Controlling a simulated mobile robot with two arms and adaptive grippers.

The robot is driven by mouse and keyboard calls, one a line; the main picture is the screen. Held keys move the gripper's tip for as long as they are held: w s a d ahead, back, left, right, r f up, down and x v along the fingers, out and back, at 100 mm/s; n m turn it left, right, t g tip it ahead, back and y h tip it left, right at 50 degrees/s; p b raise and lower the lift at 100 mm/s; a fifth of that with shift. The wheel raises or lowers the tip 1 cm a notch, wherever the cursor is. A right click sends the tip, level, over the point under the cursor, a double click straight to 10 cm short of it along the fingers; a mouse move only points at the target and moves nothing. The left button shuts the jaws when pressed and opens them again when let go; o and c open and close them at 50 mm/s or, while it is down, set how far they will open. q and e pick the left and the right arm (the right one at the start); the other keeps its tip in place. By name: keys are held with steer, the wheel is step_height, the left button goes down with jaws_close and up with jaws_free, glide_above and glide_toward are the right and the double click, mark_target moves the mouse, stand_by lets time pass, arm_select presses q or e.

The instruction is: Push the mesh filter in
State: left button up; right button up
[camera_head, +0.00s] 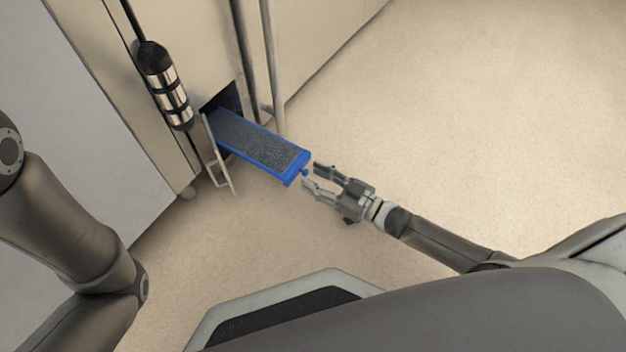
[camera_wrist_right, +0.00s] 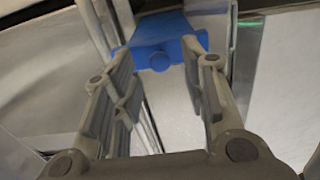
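The mesh filter (camera_head: 255,142) is a long grey mesh tray with a blue frame. It sticks well out of a dark opening (camera_head: 222,101) low in the cream cabinet; its far end is hidden inside. My right gripper (camera_head: 309,174) is open, with its fingertips close to the filter's blue front end and small knob. In the right wrist view the blue end with its round knob (camera_wrist_right: 159,60) shows ahead, between the spread fingers (camera_wrist_right: 160,90). I cannot tell whether a finger touches it. My left gripper is out of view; only part of my left arm shows.
A small hinged door (camera_head: 217,153) with a handle stands open at the left of the opening. A black and silver cylindrical fitting (camera_head: 164,85) hangs on the cabinet above left. Vertical pipes (camera_head: 271,65) run right of the opening. The floor (camera_head: 450,110) to the right is clear.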

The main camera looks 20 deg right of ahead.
steer(key=shift+w+a, duration=0.4)
steer(key=shift+w, duration=0.1)
jaws_close()
